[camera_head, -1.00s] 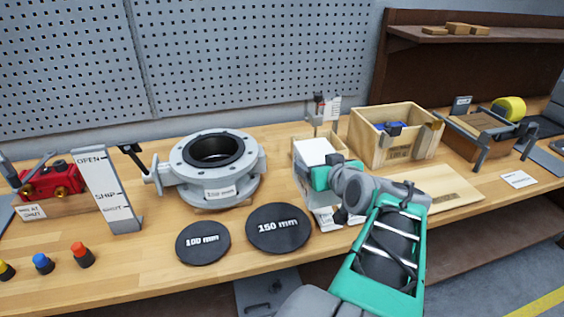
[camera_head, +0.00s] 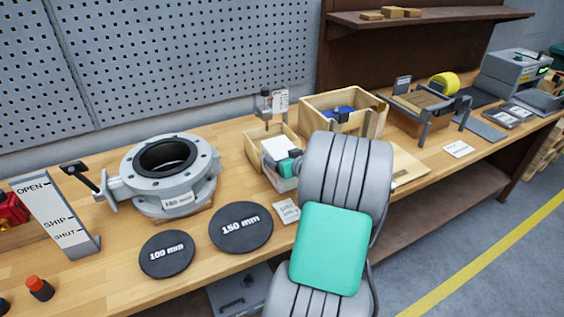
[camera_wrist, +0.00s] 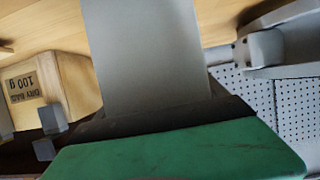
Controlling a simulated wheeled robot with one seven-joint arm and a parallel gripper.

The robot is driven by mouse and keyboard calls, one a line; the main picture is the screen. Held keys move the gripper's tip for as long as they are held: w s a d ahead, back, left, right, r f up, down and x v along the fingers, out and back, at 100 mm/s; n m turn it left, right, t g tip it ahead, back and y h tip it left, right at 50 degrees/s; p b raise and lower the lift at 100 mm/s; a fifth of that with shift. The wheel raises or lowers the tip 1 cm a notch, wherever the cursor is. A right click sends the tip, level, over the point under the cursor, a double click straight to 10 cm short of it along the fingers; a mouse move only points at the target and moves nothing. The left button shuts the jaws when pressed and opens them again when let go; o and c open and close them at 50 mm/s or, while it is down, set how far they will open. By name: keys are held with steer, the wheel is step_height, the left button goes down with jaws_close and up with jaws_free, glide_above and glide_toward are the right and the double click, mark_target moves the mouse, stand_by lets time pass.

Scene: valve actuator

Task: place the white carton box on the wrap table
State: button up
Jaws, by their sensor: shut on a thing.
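The white carton box (camera_head: 276,149) is in front of the small wooden bin (camera_head: 258,140) in the head view. My gripper (camera_head: 288,166), with its teal fingers, is shut on the box at its right side. My arm hides part of the box, and I cannot tell whether it touches the bench. In the wrist view the box is a plain pale face (camera_wrist: 145,50) running up from the green gripper part. A brown-topped stand with grey posts (camera_head: 422,97) and a yellow roll (camera_head: 445,84) are farther right; I cannot tell which surface there is the wrap table.
A wooden crate (camera_head: 318,101) with a blue item is right of the small bin. The flanged valve (camera_head: 168,170) and two black discs, 100 mm (camera_head: 166,254) and 150 mm (camera_head: 240,227), are at left. A grey machine (camera_head: 517,75) stands at far right. The pegboard wall is behind.

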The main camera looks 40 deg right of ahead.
step_height(320, 180, down, 2)
steer(key=shift+f, duration=0.1)
